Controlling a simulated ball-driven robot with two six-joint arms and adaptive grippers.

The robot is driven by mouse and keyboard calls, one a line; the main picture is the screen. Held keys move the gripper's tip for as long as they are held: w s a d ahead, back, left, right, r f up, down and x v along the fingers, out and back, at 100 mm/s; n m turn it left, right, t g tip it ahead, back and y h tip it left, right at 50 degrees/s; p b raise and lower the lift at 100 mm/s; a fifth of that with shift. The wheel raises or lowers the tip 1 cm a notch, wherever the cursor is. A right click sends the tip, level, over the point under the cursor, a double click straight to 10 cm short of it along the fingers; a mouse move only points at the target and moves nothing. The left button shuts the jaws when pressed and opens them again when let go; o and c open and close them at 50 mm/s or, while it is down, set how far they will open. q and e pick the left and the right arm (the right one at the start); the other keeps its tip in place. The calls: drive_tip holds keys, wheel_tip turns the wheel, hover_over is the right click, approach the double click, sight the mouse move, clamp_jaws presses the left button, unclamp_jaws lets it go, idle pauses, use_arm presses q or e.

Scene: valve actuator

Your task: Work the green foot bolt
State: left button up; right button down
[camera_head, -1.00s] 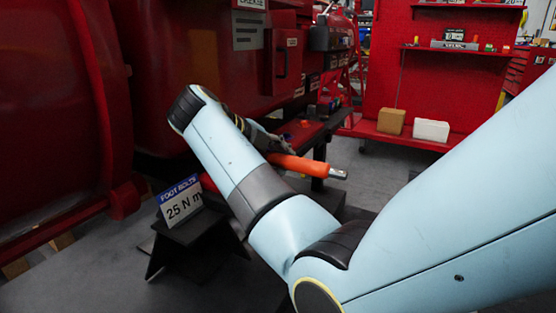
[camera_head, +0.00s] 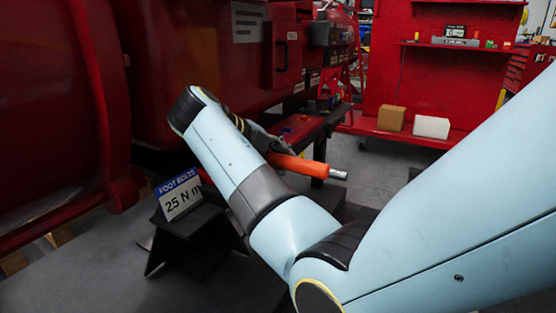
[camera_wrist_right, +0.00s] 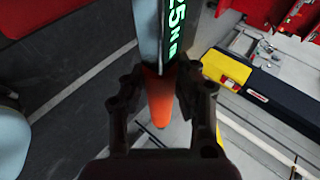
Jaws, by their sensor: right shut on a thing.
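My right gripper (camera_wrist_right: 163,95) is shut on an orange-handled wrench (camera_wrist_right: 160,100); its grey shaft shows green lettering that reads about "25 N m". In the head view the wrench's orange handle (camera_head: 297,165) sticks out to the right of my right gripper (camera_head: 260,140), with a silver end piece. My forearm hides part of that gripper and the wrench's other end. I cannot make out a green foot bolt in either view. My left gripper is not in view.
A "FOOT BOLTS 25 N m" sign (camera_head: 180,195) stands on a black stand (camera_head: 190,232) at lower left. A large red machine (camera_head: 190,70) fills the left and back. A dark bench (camera_head: 318,135) lies behind the wrench.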

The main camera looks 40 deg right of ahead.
use_arm(q)
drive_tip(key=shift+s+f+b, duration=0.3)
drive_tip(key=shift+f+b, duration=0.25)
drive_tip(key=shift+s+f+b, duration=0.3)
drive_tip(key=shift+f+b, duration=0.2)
drive_tip(key=shift+b, duration=0.05)
use_arm(e)
drive_tip(key=shift+s+a+r+m+g, duration=0.1)
drive_tip(key=shift+s+a+m+g, duration=0.05)
drive_tip(key=shift+a+m+g, duration=0.4)
drive_tip(key=shift+s+a+m+g, duration=0.1)
drive_tip(key=shift+a+m+g, duration=0.35)
drive_tip(key=shift+a, duration=0.1)
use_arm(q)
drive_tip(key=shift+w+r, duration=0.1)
use_arm(e)
drive_tip(key=shift+a, duration=0.15)
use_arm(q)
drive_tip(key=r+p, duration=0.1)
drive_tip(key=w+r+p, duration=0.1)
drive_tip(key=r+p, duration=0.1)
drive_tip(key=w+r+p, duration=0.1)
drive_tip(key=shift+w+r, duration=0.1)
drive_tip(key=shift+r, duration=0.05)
use_arm(e)
drive_tip(key=shift+a+r+m+g+y, duration=0.15)
drive_tip(key=shift+a+m+g+y, duration=0.15)
drive_tip(key=shift+a+m+g, duration=0.7)
